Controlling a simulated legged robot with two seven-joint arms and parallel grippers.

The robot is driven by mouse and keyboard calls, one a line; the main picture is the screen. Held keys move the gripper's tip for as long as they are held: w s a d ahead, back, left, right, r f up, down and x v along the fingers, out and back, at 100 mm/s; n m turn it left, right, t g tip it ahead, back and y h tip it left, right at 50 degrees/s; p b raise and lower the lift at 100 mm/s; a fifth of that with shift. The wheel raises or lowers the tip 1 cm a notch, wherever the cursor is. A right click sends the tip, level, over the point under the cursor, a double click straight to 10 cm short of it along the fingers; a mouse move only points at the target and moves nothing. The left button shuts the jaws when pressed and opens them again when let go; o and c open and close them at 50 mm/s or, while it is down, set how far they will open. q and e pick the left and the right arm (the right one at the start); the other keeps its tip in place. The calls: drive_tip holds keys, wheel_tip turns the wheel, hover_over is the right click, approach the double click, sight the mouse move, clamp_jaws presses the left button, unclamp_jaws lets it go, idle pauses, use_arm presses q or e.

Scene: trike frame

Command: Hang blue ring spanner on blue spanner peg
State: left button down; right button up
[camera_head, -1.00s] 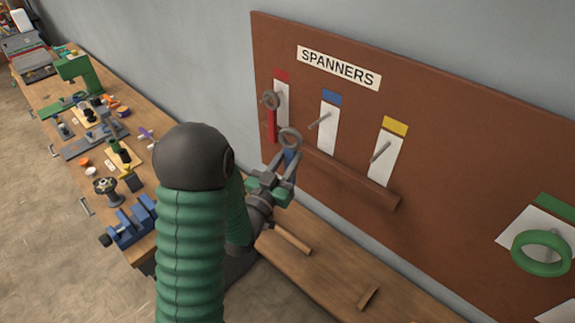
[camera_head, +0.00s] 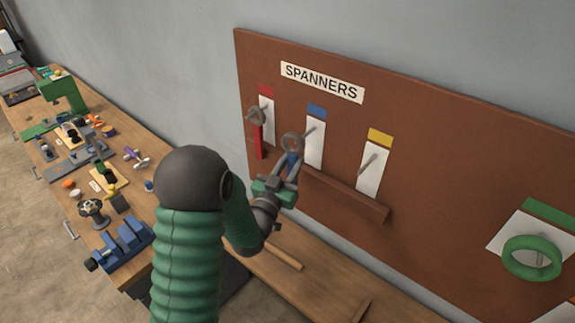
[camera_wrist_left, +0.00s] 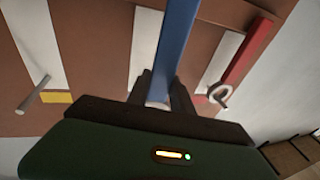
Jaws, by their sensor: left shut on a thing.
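The blue ring spanner (camera_head: 292,160) is held upright in my left gripper (camera_head: 288,173), its grey ring at the top. The ring is just left of and slightly below the blue spanner peg (camera_head: 310,131), apart from it in the picture; the depth gap is unclear. The peg sticks out of a white panel with a blue label (camera_head: 317,110). In the left wrist view the blue shaft (camera_wrist_left: 178,35) rises between the shut fingers (camera_wrist_left: 160,90). The spanner's ring and the blue peg cannot be made out there. My right gripper is out of view.
A red spanner (camera_head: 258,140) hangs on the left peg. The yellow-labelled peg (camera_head: 368,163) is bare. A wooden ledge (camera_head: 345,192) runs below the panels. A green ring (camera_head: 532,258) hangs at right. A cluttered workbench (camera_head: 80,150) stands at left.

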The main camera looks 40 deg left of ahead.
use_arm(q)
drive_tip(key=shift+w+d+r, duration=0.1)
drive_tip(key=shift+w+d, duration=0.15)
drive_tip(key=shift+w, duration=0.3)
drive_tip(key=w, duration=0.2)
drive_tip(key=w+f+b, duration=0.1)
drive_tip(key=shift+w+d, duration=0.2)
drive_tip(key=shift+d, duration=0.1)
drive_tip(key=shift+a+f, duration=0.1)
drive_tip(key=shift+a, duration=0.05)
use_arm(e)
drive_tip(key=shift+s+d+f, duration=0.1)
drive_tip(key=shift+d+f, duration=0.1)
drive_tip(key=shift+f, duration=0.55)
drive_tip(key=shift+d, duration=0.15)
use_arm(q)
drive_tip(key=c, duration=1.1)
unclamp_jaws()
